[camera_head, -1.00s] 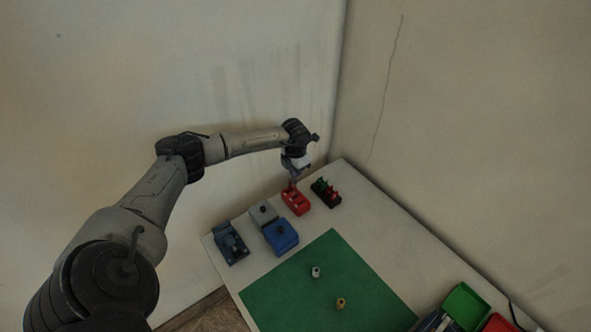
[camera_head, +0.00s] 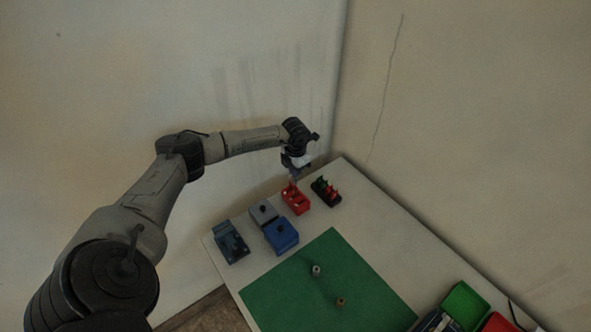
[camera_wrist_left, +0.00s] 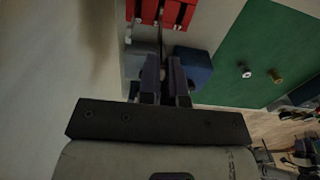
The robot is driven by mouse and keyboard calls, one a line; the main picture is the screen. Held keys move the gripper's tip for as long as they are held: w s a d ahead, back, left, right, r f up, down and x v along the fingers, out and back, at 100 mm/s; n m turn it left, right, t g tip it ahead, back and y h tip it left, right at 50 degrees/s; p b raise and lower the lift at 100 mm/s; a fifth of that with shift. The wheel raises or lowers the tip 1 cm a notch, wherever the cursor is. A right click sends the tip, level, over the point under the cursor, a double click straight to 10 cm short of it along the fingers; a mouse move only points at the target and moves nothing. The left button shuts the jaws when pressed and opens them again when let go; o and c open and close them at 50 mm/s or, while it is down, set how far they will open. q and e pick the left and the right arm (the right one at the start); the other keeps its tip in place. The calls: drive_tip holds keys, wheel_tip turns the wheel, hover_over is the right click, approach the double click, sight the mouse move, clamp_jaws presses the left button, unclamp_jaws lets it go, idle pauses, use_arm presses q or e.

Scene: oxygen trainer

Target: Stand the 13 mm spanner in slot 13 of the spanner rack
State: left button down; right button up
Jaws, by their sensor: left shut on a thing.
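The red slotted block (camera_head: 297,202), which looks like the spanner rack, stands near the far end of the white table. It also shows at the top edge of the wrist view (camera_wrist_left: 160,12). My left gripper (camera_head: 297,178) is just above and behind it. In the wrist view its fingers (camera_wrist_left: 165,75) are close together, with a thin dark piece, seemingly the 13 mm spanner (camera_wrist_left: 160,40), between them and reaching toward the rack. Most of the spanner is hidden, and I cannot tell whether it is in a slot. My right gripper is out of view.
A black holder (camera_head: 326,192) with green and red pieces stands right of the rack. Blue (camera_head: 281,236) and grey (camera_head: 263,212) boxes and a dark blue fixture (camera_head: 231,242) stand left. Two small fittings (camera_head: 316,271) (camera_head: 340,302) stand on the green mat (camera_head: 285,290). Walls rise close behind.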

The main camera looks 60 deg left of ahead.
use_arm(q)
drive_tip(key=shift+f+b, duration=0.3)
drive_tip(key=shift+f, duration=0.15)
drive_tip(key=shift+f+b, duration=0.35)
drive_tip(key=shift+f, duration=0.15)
drive_tip(key=shift+f+b, duration=0.7)
drive_tip(key=shift+f, duration=0.25)
drive_tip(key=shift+f+b, duration=0.5)
drive_tip(key=shift+f, duration=0.2)
drive_tip(key=c, duration=1.2)
unclamp_jaws()
drive_tip(key=shift+r, duration=0.15)
wheel_tip(320, 180, up, 12)
drive_tip(key=shift+f, duration=0.1)
drive_tip(key=shift+r+b, duration=0.3)
drive_tip(key=shift+r, duration=0.65)
